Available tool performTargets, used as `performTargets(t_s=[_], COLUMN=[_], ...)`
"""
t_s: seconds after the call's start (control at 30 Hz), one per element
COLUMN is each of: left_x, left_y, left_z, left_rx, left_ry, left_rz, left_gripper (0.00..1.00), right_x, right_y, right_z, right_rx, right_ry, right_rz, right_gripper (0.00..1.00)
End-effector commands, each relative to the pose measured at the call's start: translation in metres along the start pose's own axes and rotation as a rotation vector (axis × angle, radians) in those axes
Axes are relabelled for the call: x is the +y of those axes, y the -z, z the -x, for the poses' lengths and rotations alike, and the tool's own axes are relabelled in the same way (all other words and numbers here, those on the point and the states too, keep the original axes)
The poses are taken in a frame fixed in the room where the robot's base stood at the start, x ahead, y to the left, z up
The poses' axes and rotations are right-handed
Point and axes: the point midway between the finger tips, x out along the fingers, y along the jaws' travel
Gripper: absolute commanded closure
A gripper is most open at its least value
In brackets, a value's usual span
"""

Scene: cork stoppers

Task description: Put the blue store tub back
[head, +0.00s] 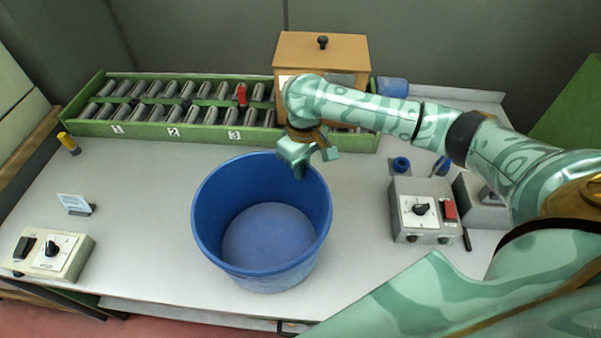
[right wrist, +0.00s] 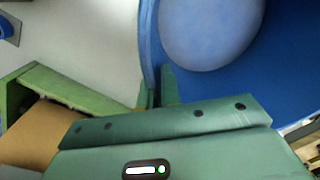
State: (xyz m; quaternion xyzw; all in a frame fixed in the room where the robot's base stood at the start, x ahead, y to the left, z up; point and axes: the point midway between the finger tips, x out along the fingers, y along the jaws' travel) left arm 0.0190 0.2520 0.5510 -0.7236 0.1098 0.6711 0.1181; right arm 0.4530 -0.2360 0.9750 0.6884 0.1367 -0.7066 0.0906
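The blue store tub (head: 262,277) is a wide, round, open tub at the middle front of the grey table. It is upright, and its paler floor shows no contents. I cannot tell whether its base touches the table. My right gripper (head: 303,168) is at the tub's back right rim, coming from above. In the right wrist view, the tub wall (right wrist: 149,45) runs between the two close-set fingertips (right wrist: 157,88), one inside and one outside, and the gripper looks shut on it. My left gripper is in neither view.
A green roller rack (head: 90,128) with numbered sections and a red item (head: 241,95) lies along the back. A wooden box (head: 322,50) stands behind my right arm. Control boxes stand right (head: 423,212) and front left (head: 47,254). Table left of the tub is mostly clear.

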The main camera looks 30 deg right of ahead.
Motion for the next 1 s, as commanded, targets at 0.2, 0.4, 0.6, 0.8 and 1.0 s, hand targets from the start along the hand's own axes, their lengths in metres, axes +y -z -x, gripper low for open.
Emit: performTargets(t_s=[0.2, 0.4, 0.6, 0.8, 1.0], left_x=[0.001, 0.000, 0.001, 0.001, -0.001], left_y=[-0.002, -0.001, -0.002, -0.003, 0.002], left_z=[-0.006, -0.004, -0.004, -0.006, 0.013], left_rx=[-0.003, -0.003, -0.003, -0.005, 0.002], left_ry=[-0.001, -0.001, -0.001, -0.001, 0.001], left_rz=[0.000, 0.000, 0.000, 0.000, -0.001], left_gripper=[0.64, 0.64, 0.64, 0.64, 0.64], right_x=[0.001, 0.000, 0.001, 0.001, 0.001], right_y=[0.001, 0.001, 0.001, 0.001, 0.001], right_z=[-0.008, -0.010, -0.011, -0.010, 0.026], right_rx=[0.003, 0.003, 0.002, 0.003, 0.006], right_ry=[0.001, 0.002, 0.000, 0.000, -0.004], right_rz=[0.000, -0.001, 0.000, 0.000, 0.000], right_gripper=[1.00, 1.00, 0.73, 0.73, 0.73])
